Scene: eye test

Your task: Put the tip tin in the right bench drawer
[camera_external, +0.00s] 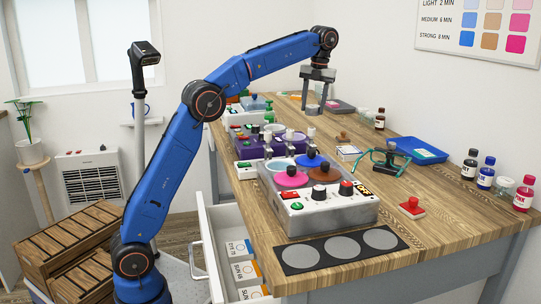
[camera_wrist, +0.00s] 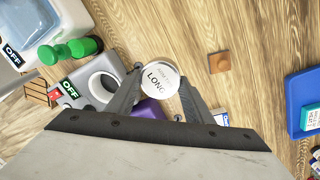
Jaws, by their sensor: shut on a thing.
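My gripper (camera_external: 316,100) is above the far part of the wooden bench, pointing down. It is shut on a round, pale tin (camera_wrist: 160,80), whose white lid reads "LONG" in the wrist view; smaller print above it is too small to read. The tin sits between both fingertips. In the external view the tin (camera_external: 312,109) is small, and I cannot tell whether it touches the bench top. A white drawer (camera_external: 211,255) stands open at the near left side of the bench, with several labelled packets inside.
Wax-warmer-like devices with knobs (camera_external: 325,212) and a purple unit (camera_external: 250,148) line the bench's left side. Green-framed glasses (camera_external: 384,160), a blue tray (camera_external: 420,151), a red-topped block (camera_external: 411,207) and several bottles (camera_external: 470,163) stand to the right.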

